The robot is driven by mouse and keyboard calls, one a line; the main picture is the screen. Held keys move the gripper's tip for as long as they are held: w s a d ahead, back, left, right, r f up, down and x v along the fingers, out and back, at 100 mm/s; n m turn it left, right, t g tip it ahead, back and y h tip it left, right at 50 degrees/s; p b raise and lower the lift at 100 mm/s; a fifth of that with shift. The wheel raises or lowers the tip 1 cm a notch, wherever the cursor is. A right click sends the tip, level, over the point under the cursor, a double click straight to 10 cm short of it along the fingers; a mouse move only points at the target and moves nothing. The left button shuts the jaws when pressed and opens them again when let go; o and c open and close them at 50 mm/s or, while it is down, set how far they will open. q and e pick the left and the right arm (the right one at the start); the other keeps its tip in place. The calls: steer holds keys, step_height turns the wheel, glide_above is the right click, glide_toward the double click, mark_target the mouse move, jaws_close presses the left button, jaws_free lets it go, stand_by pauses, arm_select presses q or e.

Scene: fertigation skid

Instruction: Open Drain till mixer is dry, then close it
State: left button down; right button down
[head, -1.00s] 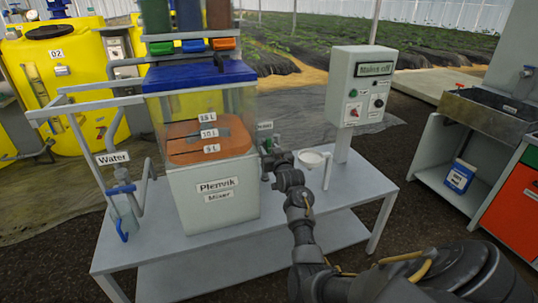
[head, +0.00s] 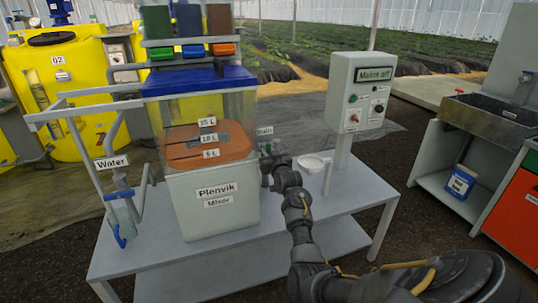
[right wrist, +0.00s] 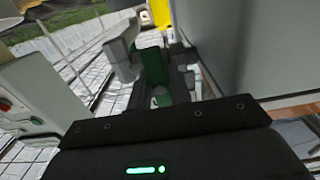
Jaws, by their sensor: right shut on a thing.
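The Plenvik mixer (head: 212,200) stands on the bench, with a clear upper tank and a blue lid. Orange-brown liquid shows in the tank behind the 15 L, 10 L and 5 L marks; its exact level is hard to read. The Drain label (head: 265,131) is at the mixer's right side. My right gripper (head: 271,157) is there, shut on the green drain handle (right wrist: 152,72), which stands between its fingers in the right wrist view. The fingers partly hide the valve, and I cannot tell its angle or see any flow. My left gripper is out of view.
A control box (head: 357,92) reading "Mains off" stands right of a white funnel-like cup (head: 312,164). Water piping (head: 112,165) with a blue handle is left of the mixer. Green, blue and orange-ended hoppers (head: 190,30) are above. The bench front (head: 190,245) is clear.

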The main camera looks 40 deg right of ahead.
steer(key=n+p, duration=0.1)
steer(key=n, duration=0.2)
steer(key=shift+n, duration=0.3)
steer(key=n, duration=0.5)
steer(key=shift+p, duration=0.4)
steer(key=n, duration=0.3)
steer(key=shift+p, duration=0.3)
steer(key=n, duration=0.4)
steer(key=shift+p, duration=0.3)
steer(key=shift+n, duration=0.3)
steer(key=c, duration=1.2)
jaws_free()
steer(key=shift+c, duration=0.2)
arm_select(q)
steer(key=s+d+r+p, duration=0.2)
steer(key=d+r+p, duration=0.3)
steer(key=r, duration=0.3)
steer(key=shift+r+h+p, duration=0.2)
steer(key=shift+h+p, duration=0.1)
steer(key=shift+p, duration=0.35)
arm_select(e)
steer(key=v, duration=0.7)
